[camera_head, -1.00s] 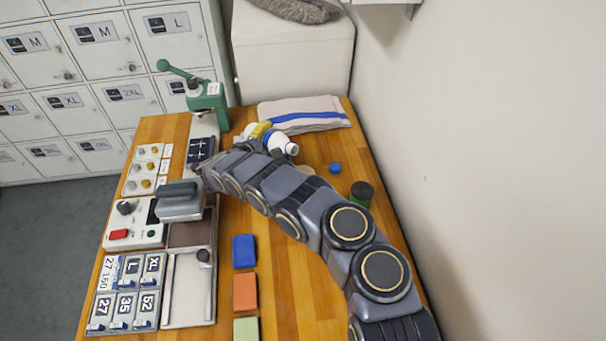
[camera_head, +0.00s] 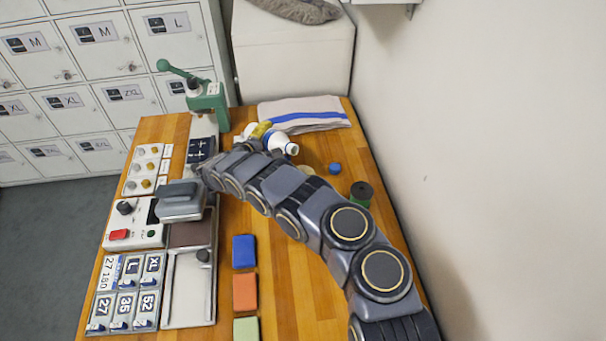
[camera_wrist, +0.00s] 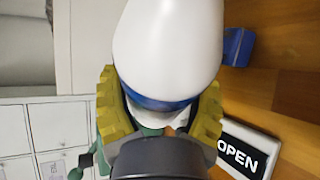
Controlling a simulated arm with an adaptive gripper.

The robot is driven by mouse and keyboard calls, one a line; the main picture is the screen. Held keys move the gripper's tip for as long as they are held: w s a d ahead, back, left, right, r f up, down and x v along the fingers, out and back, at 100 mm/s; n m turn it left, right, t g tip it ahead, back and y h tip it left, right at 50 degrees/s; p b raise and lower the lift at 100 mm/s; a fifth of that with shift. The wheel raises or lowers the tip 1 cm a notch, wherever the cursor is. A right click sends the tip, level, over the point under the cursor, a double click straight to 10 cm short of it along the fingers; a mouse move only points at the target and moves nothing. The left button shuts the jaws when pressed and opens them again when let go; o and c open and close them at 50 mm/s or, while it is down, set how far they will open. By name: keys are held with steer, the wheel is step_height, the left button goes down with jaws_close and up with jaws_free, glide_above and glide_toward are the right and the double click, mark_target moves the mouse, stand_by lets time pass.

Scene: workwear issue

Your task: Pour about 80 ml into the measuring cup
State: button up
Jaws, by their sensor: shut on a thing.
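A white bottle (camera_head: 281,143) with a blue band is held near the back of the table, tilted, with its open-looking end toward the right. In the wrist view the white bottle (camera_wrist: 170,50) fills the top middle. My gripper (camera_head: 262,132) is shut on it; its yellow fingers (camera_wrist: 162,112) press on both sides of the bottle. A small blue cap (camera_head: 335,168) lies on the table to the right. I cannot make out the measuring cup clearly; a pale shape beside the bottle is partly hidden by my arm. No liquid stream can be seen.
A folded towel (camera_head: 305,114) lies at the back edge. A green press (camera_head: 207,98) stands back left. A dark-topped green spool (camera_head: 361,193) is on the right. Blue (camera_head: 244,251) and orange (camera_head: 245,291) blocks lie in front. An OPEN sign (camera_wrist: 245,152) shows in the wrist view.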

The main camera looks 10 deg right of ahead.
mark_target(276, 133)
steer(key=shift+r, duration=0.1)
stand_by(0.5)
steer(key=shift+s+d+r+n+g, duration=0.2)
steer(key=shift+s+n+g, duration=0.1)
steer(key=shift+n+g, duration=0.3)
steer(key=shift+s+d+r+n+g+h, duration=0.5)
steer(key=shift+s+r+n+g+h, duration=0.2)
steer(key=shift+n, duration=0.5)
steer(key=shift+s+d+r+n+g, duration=0.15)
steer(key=shift+r+n+g, duration=0.05)
steer(key=shift+r, duration=0.2)
steer(key=shift+s+d+r+n+g, duration=0.1)
steer(key=shift+s+r+n+g, duration=0.1)
steer(key=shift+r, duration=0.2)
steer(key=shift+r+n+g+h, duration=0.4)
steer(key=shift+r+n+h, duration=0.15)
steer(key=shift+r, duration=0.2)
steer(key=shift+s+d+f+n+g+h, duration=0.1)
steer(key=shift+n+g+h, duration=0.4)
steer(key=shift+n, duration=0.35)
steer(key=shift+s+n+g+h, duration=0.1)
steer(key=shift+n+g+h, duration=0.25)
steer(key=shift+n+g, duration=0.35)
